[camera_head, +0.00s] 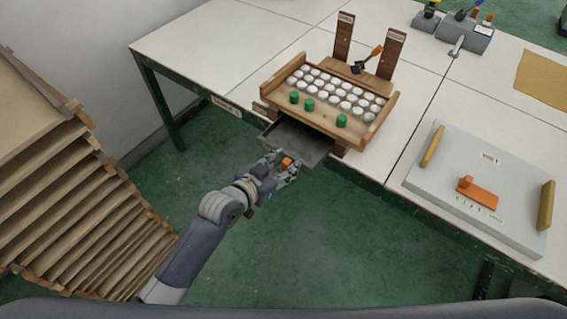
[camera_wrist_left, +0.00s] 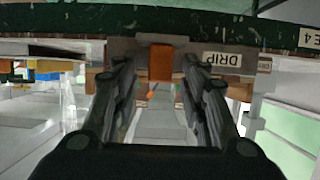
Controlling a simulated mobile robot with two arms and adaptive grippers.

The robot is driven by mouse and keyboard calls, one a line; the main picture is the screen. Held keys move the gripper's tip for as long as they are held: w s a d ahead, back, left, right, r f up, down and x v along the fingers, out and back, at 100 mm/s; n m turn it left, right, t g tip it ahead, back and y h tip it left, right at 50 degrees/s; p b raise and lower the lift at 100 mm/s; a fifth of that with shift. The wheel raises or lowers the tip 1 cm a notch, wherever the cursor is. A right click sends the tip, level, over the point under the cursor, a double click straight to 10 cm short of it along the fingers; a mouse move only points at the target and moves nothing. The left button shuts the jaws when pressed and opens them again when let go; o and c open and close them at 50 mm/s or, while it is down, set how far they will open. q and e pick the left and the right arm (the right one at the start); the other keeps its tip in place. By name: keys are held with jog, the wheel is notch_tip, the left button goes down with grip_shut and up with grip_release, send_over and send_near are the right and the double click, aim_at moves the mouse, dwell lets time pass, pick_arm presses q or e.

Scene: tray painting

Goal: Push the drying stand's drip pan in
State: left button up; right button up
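The drip pan (camera_head: 299,142) is a dark, shallow tray that sticks out of the front of the wooden drying stand (camera_head: 322,122), past the table's edge. An orange tab (camera_head: 286,162) sits at the pan's front, and it also shows in the left wrist view (camera_wrist_left: 162,62). A label reading DRIP shows to the right of the tab there. My left gripper (camera_head: 284,167) is in front of the pan, with its two fingers spread on either side of the tab (camera_wrist_left: 161,85). Gaps show between the fingers and the tab. My right gripper is not in view.
The stand holds rows of white round pieces and three green ones (camera_head: 342,121) on the white table (camera_head: 205,45). A grey board with an orange handle (camera_head: 478,192) lies to the right. A wooden slatted rack (camera_head: 95,205) stands at the left. Green floor lies below the pan.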

aim_at(300, 155)
pick_arm(q)
jog(key=shift+c, duration=0.2)
grip_shut()
jog(key=w+d, duration=0.1)
jog(key=w, duration=0.1)
jog(key=w+d+b, duration=0.1)
jog(key=w+d, duration=0.3)
jog(key=shift+w, duration=0.4)
jog(key=shift+a, duration=0.1)
jog(key=shift+o, duration=0.2)
grip_release()
jog(key=shift+s, duration=0.15)
jog(key=v, duration=1.2)
